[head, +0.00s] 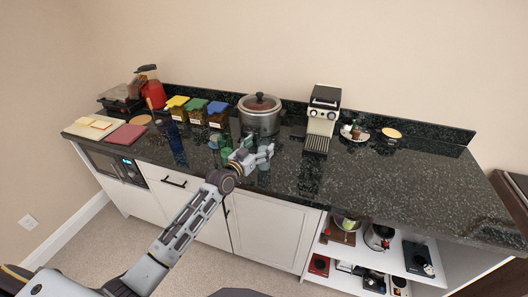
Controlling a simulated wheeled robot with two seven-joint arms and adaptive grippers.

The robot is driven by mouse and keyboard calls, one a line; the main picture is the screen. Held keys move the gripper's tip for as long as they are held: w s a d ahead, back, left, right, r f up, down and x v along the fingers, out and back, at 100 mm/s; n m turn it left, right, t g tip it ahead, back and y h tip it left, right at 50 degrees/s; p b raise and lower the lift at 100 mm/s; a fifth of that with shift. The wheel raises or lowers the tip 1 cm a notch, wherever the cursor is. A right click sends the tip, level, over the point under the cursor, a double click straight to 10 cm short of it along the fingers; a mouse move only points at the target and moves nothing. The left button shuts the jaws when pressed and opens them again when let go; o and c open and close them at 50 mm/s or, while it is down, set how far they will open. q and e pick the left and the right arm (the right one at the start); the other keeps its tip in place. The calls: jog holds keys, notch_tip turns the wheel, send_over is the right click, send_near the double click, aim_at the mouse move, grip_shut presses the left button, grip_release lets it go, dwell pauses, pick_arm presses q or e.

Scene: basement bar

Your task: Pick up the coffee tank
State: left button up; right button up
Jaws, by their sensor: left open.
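Three amber containers with white labels stand in a row at the back left of the dark counter: one with a yellow lid (177,113), one with a green lid (196,115) and one with a blue lid (218,118). The labels are too small to read, so I cannot tell which is the coffee tank. My left gripper (266,154) is open, with its fingers pointing right over the counter, to the right of and nearer than the containers. Nothing shows between its fingers. My right gripper is not in view.
A green bottle (225,151) stands just left of my left gripper. A lidded steel pot (260,118) is behind it, and a coffee machine (321,118) is to the right. A blue bottle (178,147) stands before the containers. The counter's right part (400,187) is clear.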

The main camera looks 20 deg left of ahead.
pick_arm(q)
jog(key=shift+x, duration=1.7)
jog(key=shift+r, duration=0.15)
grip_shut()
jog(key=shift+r, duration=0.15)
jog(key=shift+r, duration=4.95)
jog(key=shift+s+f, duration=0.1)
